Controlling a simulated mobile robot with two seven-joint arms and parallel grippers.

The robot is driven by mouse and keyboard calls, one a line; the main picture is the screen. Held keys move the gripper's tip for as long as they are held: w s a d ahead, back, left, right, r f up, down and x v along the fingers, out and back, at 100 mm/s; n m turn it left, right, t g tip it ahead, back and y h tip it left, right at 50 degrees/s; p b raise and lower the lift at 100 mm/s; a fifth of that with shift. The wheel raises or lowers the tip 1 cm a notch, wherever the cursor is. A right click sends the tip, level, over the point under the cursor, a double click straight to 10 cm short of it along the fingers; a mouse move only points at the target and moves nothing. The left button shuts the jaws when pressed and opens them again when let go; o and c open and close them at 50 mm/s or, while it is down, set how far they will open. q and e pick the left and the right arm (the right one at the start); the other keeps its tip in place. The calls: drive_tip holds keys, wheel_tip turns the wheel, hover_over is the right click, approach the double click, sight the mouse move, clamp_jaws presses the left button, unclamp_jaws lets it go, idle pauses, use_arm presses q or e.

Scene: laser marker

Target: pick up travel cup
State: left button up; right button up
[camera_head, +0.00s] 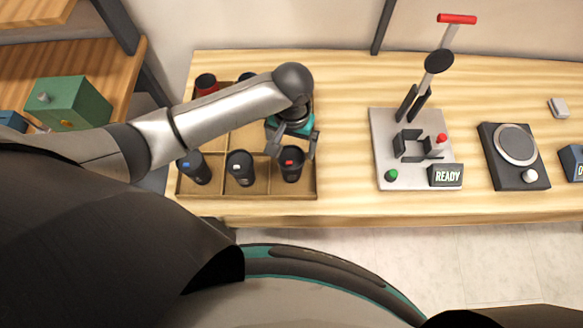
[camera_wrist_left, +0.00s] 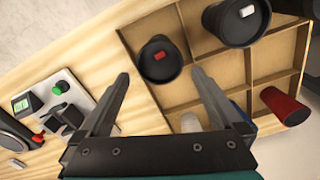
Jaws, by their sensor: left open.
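Several dark travel cups stand in a wooden divided tray (camera_head: 215,190). The front row has a cup with a blue lid button (camera_head: 196,170), a cup with a white lid button (camera_head: 240,170) and a cup with a red lid button (camera_head: 291,172). My left gripper (camera_head: 292,149) is open over the front right compartment, close to the red-button cup. In the left wrist view that cup (camera_wrist_left: 160,62) shows just beyond and between the spread fingertips (camera_wrist_left: 167,78), and the white-button cup (camera_wrist_left: 236,24) stands beside it. Contact cannot be told. My right gripper is not in view.
A red cup (camera_head: 206,85) and a dark cup stand in the tray's back row, partly hidden by my arm. To the right are a lever press (camera_head: 410,150) with a READY sign and a scale (camera_head: 514,150). A green box (camera_head: 68,103) is on the left shelf.

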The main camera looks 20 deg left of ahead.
sight(291, 159)
use_arm(q)
drive_tip(key=shift+s+f+b, duration=0.1)
drive_tip(key=shift+f+b, duration=0.35)
drive_tip(key=shift+f, duration=2.65)
drive_tip(key=c, duration=0.6)
drive_tip(key=shift+r, duration=0.1)
drive_tip(key=shift+r+p, duration=1.75)
drive_tip(key=shift+r, duration=8.2)
